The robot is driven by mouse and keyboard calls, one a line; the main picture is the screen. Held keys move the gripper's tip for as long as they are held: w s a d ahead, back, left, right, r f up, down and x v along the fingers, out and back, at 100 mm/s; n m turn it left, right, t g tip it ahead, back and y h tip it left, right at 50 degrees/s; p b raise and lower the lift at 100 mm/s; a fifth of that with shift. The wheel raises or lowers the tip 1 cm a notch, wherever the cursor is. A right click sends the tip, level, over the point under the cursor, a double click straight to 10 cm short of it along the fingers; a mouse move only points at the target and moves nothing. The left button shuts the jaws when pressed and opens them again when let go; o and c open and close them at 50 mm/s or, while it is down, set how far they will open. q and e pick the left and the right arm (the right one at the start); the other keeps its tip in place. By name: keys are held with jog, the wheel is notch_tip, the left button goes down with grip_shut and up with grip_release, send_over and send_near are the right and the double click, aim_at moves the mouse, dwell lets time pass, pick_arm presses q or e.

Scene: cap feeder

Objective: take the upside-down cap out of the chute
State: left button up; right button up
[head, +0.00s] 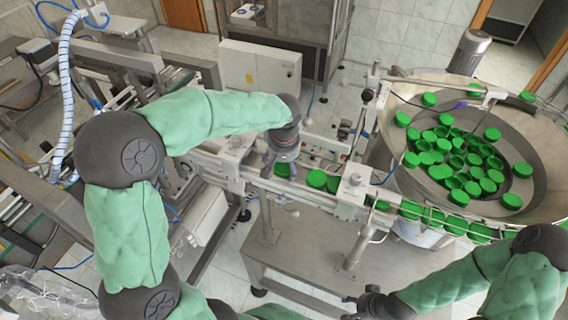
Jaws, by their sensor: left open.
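Green caps lie in a row in the chute (300,188), which runs from the bowl down toward the left. One cap (283,170) is right by my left gripper and is partly covered by it. Two more caps (317,179) sit just to its right, before a white block on the rail. Which cap is upside down is too small to tell. My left gripper (280,168) is open and points down over the chute at the leftmost visible cap. My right gripper (352,302) is low in the picture, away from the chute; its fingers are too small to read.
The round metal feeder bowl (540,150) at the right holds many loose green caps, some with hollow side up. A steel table (300,262) stands below the chute. A grey control box (260,68) is behind it. Conveyor frames fill the left.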

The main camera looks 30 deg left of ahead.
aim_at(284, 171)
pick_arm(q)
jog(key=shift+s, duration=0.1)
notch_tip(284, 171, up, 12)
jog(key=s, duration=0.1)
jog(key=shift+s+d, duration=0.25)
jog(key=shift+d, duration=0.15)
jog(key=shift+f, duration=0.1)
dwell(0.4)
